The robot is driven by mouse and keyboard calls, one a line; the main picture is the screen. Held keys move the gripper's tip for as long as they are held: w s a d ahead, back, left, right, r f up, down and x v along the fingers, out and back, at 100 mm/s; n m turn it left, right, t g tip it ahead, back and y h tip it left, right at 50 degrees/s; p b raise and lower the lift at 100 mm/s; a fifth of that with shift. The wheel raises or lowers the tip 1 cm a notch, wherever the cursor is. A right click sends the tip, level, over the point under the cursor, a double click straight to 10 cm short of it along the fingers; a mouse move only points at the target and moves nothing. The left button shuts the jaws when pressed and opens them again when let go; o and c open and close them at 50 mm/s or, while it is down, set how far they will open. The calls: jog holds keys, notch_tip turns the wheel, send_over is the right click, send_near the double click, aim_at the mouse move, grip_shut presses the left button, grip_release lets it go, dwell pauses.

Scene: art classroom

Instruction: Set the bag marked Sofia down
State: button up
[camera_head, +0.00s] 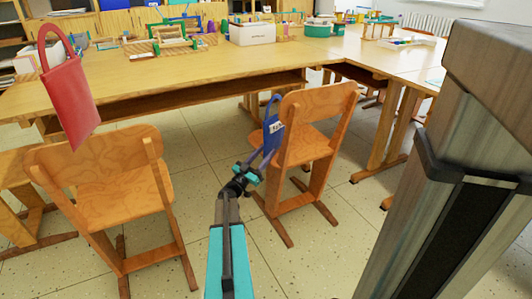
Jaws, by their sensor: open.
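A blue bag (271,140) with a raised loop handle and a small white label is at the left side of the right wooden chair (318,104). It is upright, beside the backrest and over the seat; I cannot tell whether its base rests there. The label's writing is too small to read surely. My gripper (249,172), with teal fingers, is open just left of and below the bag; contact is unclear. A red bag (70,100) with a tall loop handle is at the left, above the left chair (105,178); what supports it is unclear, and no label shows on it.
A long wooden table (185,76) runs behind the chairs, with a white box (252,33), a green-and-wood loom (170,42) and teal tubs (318,29) on it. My grey column fills the right side. Tiled floor (185,140) is free between the chairs.

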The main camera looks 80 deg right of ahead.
jog(key=p+v, duration=0.2)
jog(key=v, duration=0.8)
jog(key=shift+a, duration=0.35)
jog(key=shift+w+f, duration=0.1)
jog(key=shift+f, duration=0.05)
jog(key=w+a+f+n+t+y+p, duration=0.1)
jog(key=w+a+f+n+y+p, duration=0.25)
jog(key=a+p, duration=0.6)
jog(key=w+a+f+n+t+y+p, duration=0.25)
jog(key=a+n+y+p, duration=0.2)
jog(key=a, duration=0.95)
jog(key=w+a+f+n+y+p, duration=0.2)
jog(key=w+a+n+y+p, duration=0.3)
jog(key=a, duration=0.6)
jog(key=s+a+r+n+y+p, duration=0.2)
jog(key=a+p, duration=0.3)
jog(key=a, duration=0.7)
jog(key=s+a+r+n+y+p, duration=0.1)
jog(key=s+a+n+y+p, duration=0.1)
jog(key=a, duration=1)
jog(key=s+a+r+n+y+p, duration=0.2)
jog(key=a+n+p, duration=0.4)
jog(key=a, duration=0.6)
jog(key=s+y+p, duration=0.1)
jog(key=p, duration=0.1)
jog(key=shift+s+a+r+p, duration=0.3)
jog(key=shift+a+p, duration=0.05)
jog(key=shift+p, duration=0.05)
